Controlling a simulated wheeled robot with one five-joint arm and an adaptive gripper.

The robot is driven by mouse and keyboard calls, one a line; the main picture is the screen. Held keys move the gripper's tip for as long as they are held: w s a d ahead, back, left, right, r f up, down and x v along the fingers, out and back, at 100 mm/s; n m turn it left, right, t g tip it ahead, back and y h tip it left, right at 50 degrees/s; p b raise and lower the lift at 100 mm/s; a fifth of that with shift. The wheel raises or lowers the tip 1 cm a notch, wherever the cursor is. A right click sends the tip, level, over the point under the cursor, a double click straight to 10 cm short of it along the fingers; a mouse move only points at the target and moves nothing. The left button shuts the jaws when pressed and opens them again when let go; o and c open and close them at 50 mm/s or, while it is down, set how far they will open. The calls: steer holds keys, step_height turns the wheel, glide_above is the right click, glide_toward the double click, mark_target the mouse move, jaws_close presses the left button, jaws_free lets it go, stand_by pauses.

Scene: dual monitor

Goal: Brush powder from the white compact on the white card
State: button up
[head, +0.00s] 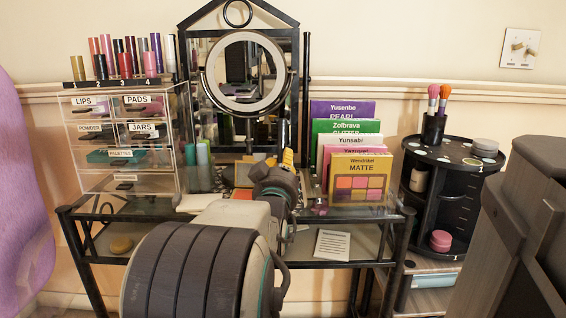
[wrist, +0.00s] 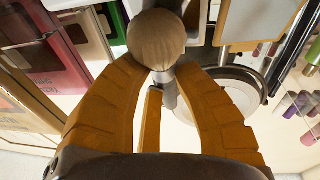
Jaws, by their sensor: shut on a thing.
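In the wrist view my gripper (wrist: 165,75) is shut on the grey handle of a makeup brush (wrist: 157,38) with a round tan-brown head. In the head view my gripper (head: 287,157) shows small and yellow above the glass desk, in front of the mirror; the brush is hard to make out there.
A ring mirror (head: 247,72) stands at the back. A clear drawer box (head: 122,180) with lipsticks on top is left. Upright palettes (head: 361,168) stand close right of the gripper. A round black organizer (head: 470,160) stands farther right. A printed sheet (head: 332,244) lies on the lower shelf.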

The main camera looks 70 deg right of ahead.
mark_target(285, 135)
steer(key=shift+f, duration=0.75)
stand_by(1.0)
steer(key=shift+r+p, duration=1.95)
steer(key=shift+r, duration=1.65)
